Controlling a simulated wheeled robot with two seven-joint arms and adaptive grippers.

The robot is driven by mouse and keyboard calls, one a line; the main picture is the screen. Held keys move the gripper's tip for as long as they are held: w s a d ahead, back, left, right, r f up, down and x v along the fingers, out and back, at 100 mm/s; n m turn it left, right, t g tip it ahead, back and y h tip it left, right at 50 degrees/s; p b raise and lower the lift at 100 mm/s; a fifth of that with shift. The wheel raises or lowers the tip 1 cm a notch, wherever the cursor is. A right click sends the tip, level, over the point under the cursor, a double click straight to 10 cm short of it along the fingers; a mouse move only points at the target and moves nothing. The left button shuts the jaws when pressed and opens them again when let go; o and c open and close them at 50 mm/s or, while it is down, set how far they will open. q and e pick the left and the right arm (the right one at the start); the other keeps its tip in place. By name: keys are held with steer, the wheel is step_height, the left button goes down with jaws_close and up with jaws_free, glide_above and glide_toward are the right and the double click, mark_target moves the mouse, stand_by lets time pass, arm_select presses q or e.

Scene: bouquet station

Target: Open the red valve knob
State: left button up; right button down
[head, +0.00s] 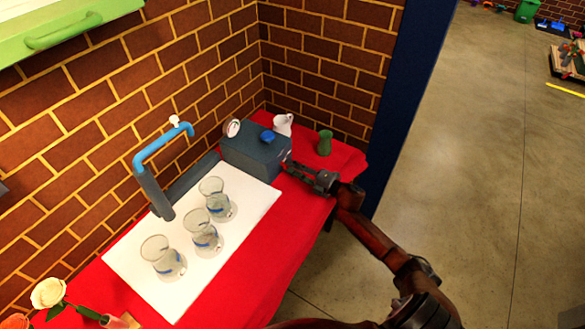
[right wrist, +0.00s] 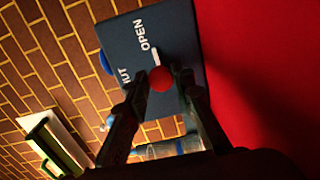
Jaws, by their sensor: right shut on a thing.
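The red valve knob (right wrist: 161,79) is on the face of a dark blue-grey box (right wrist: 128,38), which also shows in the head view (head: 256,150). White lettering on that face reads OPEN and, partly hidden by a finger, SHUT. A short white mark (right wrist: 155,57) beside the knob lies by the word OPEN. My right gripper (right wrist: 160,84) is shut on the red knob, one finger on each side. In the head view my right gripper (head: 291,166) reaches the box's right side and the knob is hidden. My left gripper is not in view.
A blue knob (head: 267,136), a round gauge (head: 233,128) and a white pitcher (head: 283,124) are at the box. A green vase (head: 325,143) stands behind my gripper. A blue tap pipe (head: 160,142) overhangs the white mat (head: 128,268) with three glass jars. Red cloth (head: 262,262) covers the table.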

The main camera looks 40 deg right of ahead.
steer(key=c, duration=1.7)
jaws_free()
steer(key=shift+o, duration=0.2)
steer(key=v, duration=1.2)
steer(key=shift+f, duration=0.1)
